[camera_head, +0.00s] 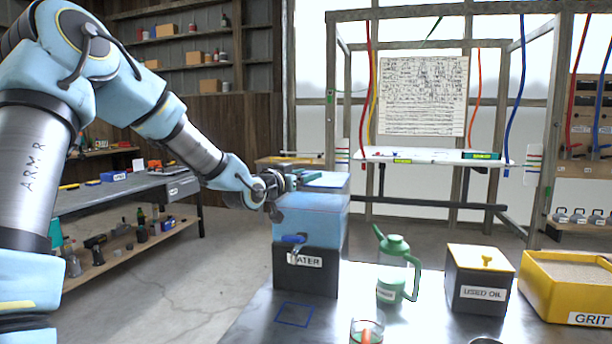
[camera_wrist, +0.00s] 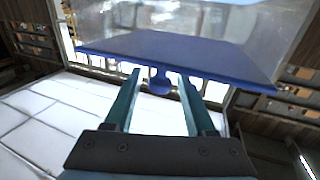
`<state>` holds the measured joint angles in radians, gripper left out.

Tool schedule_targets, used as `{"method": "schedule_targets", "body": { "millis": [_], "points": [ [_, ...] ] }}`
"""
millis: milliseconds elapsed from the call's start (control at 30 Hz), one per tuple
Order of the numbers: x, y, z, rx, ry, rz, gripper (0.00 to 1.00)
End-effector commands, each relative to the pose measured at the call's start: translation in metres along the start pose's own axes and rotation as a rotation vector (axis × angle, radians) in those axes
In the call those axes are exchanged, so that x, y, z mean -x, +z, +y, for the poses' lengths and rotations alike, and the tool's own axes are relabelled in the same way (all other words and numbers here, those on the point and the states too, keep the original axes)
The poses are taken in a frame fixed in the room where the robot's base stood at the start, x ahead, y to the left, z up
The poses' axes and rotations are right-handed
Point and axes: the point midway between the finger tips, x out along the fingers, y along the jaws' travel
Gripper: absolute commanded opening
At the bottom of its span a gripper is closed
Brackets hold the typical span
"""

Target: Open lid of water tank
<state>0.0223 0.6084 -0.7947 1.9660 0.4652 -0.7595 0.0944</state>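The water tank (camera_head: 312,222) is a translucent blue box on a black base with a WATER label and a blue-handled tap. It stands at the near table's left end. Its flat blue lid (camera_head: 333,182) lies on top, partly hidden by my gripper (camera_head: 300,178). In the wrist view the lid (camera_wrist: 190,54) appears as a dark blue plate with a round knob (camera_wrist: 159,84). My gripper (camera_wrist: 160,78) has its two teal fingers apart, one on each side of the knob. Gaps show between knob and fingers.
On the metal table (camera_head: 255,322) are a green-lidded jug (camera_head: 393,262), a USED OIL box (camera_head: 480,278), a yellow GRIT bin (camera_head: 565,286) and a glass cup (camera_head: 367,328). A blue square outline (camera_head: 294,314) lies before the tank. A workbench (camera_head: 130,188) stands at left.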

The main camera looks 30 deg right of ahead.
Motion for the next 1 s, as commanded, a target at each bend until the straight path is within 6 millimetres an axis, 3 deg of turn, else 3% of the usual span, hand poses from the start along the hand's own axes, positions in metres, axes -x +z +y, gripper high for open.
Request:
{"method": "schedule_targets", "body": {
  "millis": [67,467,1000],
  "points": [
    [0.0001,0.0,0.0,0.0,0.0,0.0,0.45],
    [0.0002,-0.0001,0.0001,0.0,0.0,0.0,0.0],
    [0.0002,-0.0001,0.0,0.0,0.0,0.0,0.0]
  ]
}}
